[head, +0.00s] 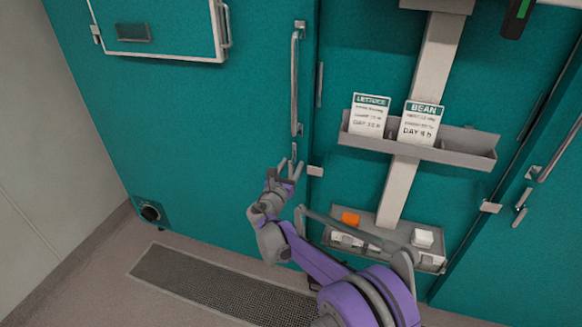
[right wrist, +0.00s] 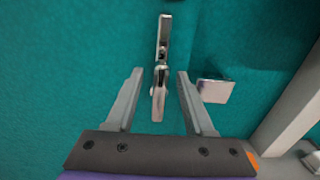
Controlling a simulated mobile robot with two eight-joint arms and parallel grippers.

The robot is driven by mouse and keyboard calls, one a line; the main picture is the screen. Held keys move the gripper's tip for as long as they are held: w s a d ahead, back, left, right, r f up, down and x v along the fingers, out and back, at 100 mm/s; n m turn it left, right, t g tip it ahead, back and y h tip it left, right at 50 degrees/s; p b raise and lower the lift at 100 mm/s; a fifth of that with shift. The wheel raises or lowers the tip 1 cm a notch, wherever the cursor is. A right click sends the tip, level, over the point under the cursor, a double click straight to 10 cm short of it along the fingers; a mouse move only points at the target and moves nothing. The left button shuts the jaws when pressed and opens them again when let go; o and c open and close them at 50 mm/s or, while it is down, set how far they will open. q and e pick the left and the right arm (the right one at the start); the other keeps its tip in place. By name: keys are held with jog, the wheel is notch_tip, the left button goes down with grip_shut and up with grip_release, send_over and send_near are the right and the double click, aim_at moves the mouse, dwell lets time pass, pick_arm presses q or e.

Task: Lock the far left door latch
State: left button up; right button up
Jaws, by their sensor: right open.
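The far left door (head: 220,110) is a teal panel with a long vertical metal handle (head: 295,85) near its right edge. Its small metal latch (head: 294,151) is just below the handle. In the right wrist view the latch (right wrist: 159,85) is a narrow upright metal lever hanging below a plate, roughly in line with it. My right gripper (head: 289,168) is open at the latch, and its fingers also show in the right wrist view (right wrist: 160,74). The lever lies between the two fingers with a gap on each side. My left gripper is not in view.
A metal bracket (right wrist: 216,91) sits just right of the right finger, at the door seam. Shelves with lettuce (head: 370,115) and bean (head: 420,122) cards hang to the right. A lower tray (head: 385,232) holds small items. A floor grate (head: 215,285) lies below.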

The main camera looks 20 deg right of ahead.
grip_shut()
dwell(1.3)
